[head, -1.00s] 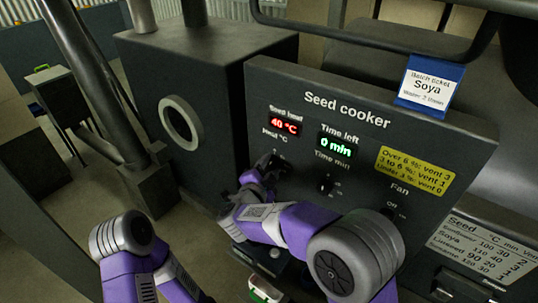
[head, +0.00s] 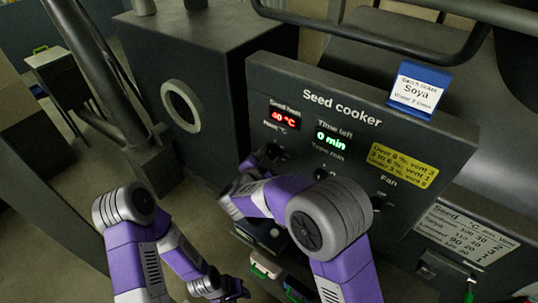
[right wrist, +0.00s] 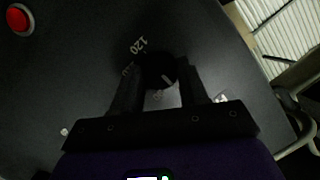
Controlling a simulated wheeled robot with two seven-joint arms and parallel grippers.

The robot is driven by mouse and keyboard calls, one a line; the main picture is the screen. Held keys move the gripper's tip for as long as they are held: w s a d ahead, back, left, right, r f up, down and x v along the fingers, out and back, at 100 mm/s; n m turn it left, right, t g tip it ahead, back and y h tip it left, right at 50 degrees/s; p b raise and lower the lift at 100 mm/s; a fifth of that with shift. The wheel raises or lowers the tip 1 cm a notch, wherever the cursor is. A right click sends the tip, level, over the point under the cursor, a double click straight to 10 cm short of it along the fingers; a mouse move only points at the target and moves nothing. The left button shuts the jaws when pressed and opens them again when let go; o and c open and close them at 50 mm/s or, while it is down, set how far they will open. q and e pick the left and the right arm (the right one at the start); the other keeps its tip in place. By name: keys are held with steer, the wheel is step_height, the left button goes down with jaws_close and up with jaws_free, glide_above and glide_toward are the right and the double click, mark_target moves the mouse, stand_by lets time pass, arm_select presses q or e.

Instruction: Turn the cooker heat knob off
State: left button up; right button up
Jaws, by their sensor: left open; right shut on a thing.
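The seed cooker panel (head: 340,85) faces me, dark, with a red seed heat display (head: 285,117) that seems to read 40 °C. The heat knob (right wrist: 160,69) is small, black and round with a pale pointer mark, and a printed 120 beside it. My right gripper (right wrist: 159,82) is shut on the heat knob, one finger on each side. In the head view this gripper (head: 256,165) is at the panel's left part and hides most of the knob. My left gripper (head: 238,291) is open and empty, low in the head view, away from the panel.
The time knob (head: 321,174) and fan knob (head: 379,203) sit further right on the panel. A green display (head: 333,138) reads 0 min. A blue ticket holder (head: 420,90) saying Soya stands on top. A red button (right wrist: 19,19) shows in the right wrist view.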

steer(key=o, duration=1)
steer(key=shift+o, duration=0.2)
steer(key=v, duration=0.7)
steer(key=shift+s+b, duration=0.3)
steer(key=shift+b, duration=0.05)
steer(key=shift+a, duration=0.1)
